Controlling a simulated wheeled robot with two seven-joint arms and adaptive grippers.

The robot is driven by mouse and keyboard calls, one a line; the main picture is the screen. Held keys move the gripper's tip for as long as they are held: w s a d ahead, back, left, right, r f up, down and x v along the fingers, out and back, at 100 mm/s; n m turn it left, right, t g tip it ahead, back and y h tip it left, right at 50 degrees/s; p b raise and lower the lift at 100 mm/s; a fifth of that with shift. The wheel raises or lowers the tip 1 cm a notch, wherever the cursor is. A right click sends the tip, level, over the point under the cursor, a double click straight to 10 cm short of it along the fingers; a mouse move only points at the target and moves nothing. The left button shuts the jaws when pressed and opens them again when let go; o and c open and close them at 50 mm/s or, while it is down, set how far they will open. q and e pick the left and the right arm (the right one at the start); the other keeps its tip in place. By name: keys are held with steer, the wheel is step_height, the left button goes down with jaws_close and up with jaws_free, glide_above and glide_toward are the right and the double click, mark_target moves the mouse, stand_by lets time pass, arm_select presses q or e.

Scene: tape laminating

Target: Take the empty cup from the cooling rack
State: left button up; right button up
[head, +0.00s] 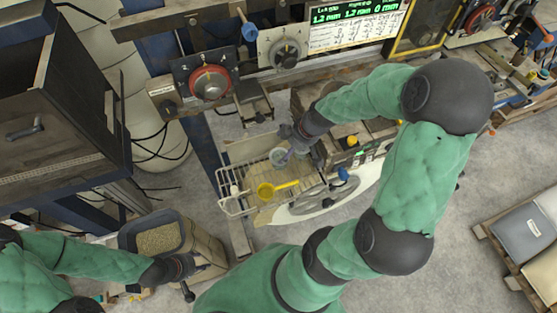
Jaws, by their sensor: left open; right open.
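The wire cooling rack (229,206) stands at the centre of the head view, around a slatted wooden surface. A small grey-green round cup (277,157) sits near its back edge; I cannot make out whether it is empty. My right gripper (289,153) is open and reaches down at the right side of this cup, with its fingers close to the rim. I cannot tell whether they touch it. My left gripper (189,290) is open and away from the rack, at the lower left beside a bin.
A bin of tan granules (160,239) stands at the lower left. A machine with a grey wheel (309,196) is right of the rack. Gauges and a green display (345,13) are behind.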

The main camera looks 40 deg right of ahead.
mark_target(279, 157)
steer(key=shift+a+b+x, duration=0.2)
steer(key=shift+b+x, duration=0.15)
steer(key=shift+x, duration=3.7)
steer(key=c, duration=1.3)
